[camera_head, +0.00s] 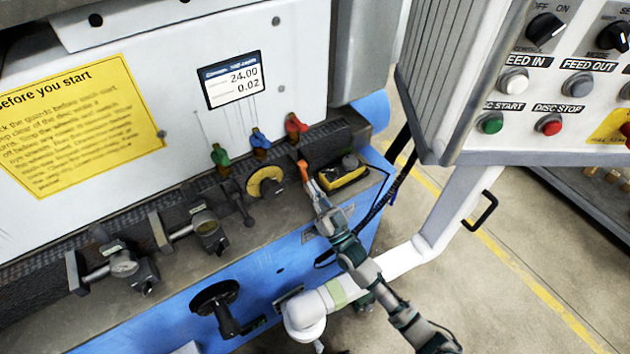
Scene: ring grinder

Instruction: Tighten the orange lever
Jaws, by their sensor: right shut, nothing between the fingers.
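The orange lever (303,170) is a small upright piece on the machine's ledge, just right of a round yellow disc. My right gripper (312,187) reaches in from the lower right. Its fingers are shut with nothing between them. The fingertips are at the lower end of the orange lever and partly cover that area. Whether they touch it, I cannot tell. My left gripper is not in view.
The yellow disc (266,182) and a yellow-and-black device (342,173) flank the lever closely. Green (219,157), blue (260,140) and red (294,125) valve handles stand behind. A control panel (555,85) hangs at upper right. A black handwheel (215,297) sticks out at the front.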

